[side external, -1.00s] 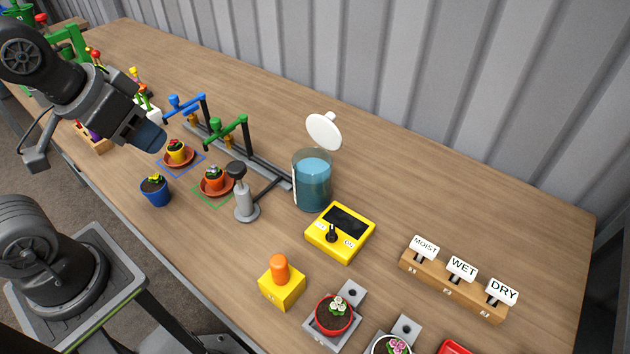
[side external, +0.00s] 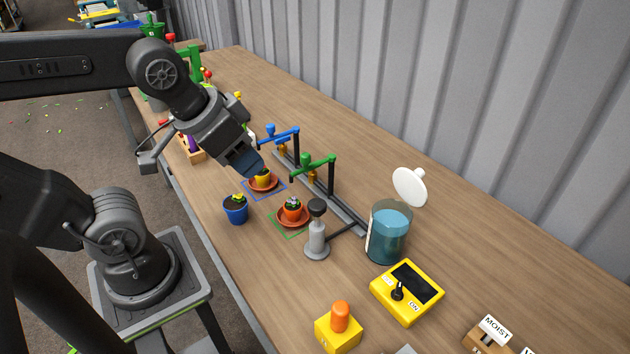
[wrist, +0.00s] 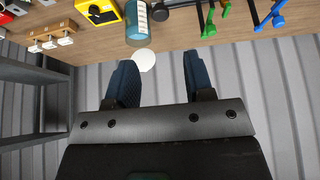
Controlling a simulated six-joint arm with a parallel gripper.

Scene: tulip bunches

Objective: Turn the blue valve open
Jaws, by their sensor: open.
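The blue valve (side external: 283,137) is a blue tap on a dark upright post, with a blue knob-like handle at its left end. It stands over a small yellow pot (side external: 262,179) on a terracotta saucer. In the wrist view the blue valve (wrist: 271,20) is at the top right, outside the fingers. My gripper (side external: 251,166) is left of and in front of the valve, with its blue fingertips close to the yellow pot in the picture; contact is unclear. In the wrist view my gripper (wrist: 162,78) has its two blue fingers apart, with nothing between them.
A green valve (side external: 315,161) stands right of the blue one, over an orange pot (side external: 292,209). A blue pot (side external: 235,209), a grey pump (side external: 316,238), a water tank (side external: 388,235) and a yellow switch box (side external: 407,292) stand nearby. The corrugated wall (side external: 480,110) is behind.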

